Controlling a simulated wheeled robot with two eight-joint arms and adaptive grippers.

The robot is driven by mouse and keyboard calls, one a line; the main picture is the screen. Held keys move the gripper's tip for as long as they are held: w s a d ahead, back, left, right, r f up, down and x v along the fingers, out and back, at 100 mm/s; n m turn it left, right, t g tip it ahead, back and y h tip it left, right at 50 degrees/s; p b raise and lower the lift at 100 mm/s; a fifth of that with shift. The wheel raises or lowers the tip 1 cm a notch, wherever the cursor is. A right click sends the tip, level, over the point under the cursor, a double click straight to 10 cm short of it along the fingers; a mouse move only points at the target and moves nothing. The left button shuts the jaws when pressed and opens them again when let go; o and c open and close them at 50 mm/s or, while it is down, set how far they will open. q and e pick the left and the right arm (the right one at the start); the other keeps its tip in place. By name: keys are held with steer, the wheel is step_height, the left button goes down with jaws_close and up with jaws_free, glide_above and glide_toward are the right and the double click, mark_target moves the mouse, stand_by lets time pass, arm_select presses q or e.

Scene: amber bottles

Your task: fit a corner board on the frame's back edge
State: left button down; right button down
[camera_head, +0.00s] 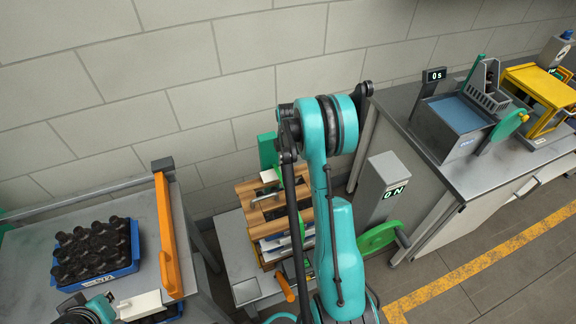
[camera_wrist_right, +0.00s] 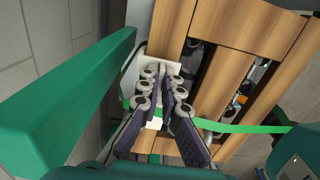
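The wooden frame (camera_head: 251,212) rests on slatted goods on a low platform at the centre; its slats (camera_wrist_right: 235,25) fill much of the right wrist view. A white corner board (camera_head: 269,176) is at the frame's back edge, and it also shows in the right wrist view (camera_wrist_right: 133,72). My right gripper (camera_wrist_right: 162,72) has its fingers close together on this board; whether the board is seated is hidden. My left gripper (camera_head: 108,300) is at the lower left beside another white piece (camera_head: 142,304); its fingers are too small to read.
A green post (camera_wrist_right: 75,95) stands close left of my right gripper, and a green strap (camera_wrist_right: 235,128) crosses the frame. A blue crate of dark bottles (camera_head: 97,252) and an orange bar (camera_head: 166,235) are at left. A grey bench (camera_head: 480,175) with machines is at right.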

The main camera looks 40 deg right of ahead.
steer(key=shift+f+b, duration=0.45)
steer(key=shift+f, duration=0.1)
steer(key=c, duration=1.6)
jaws_free()
steer(key=shift+c, duration=0.2)
steer(key=shift+r, duration=0.1)
steer(key=shift+r+p, duration=1.85)
steer(key=shift+r, duration=1.55)
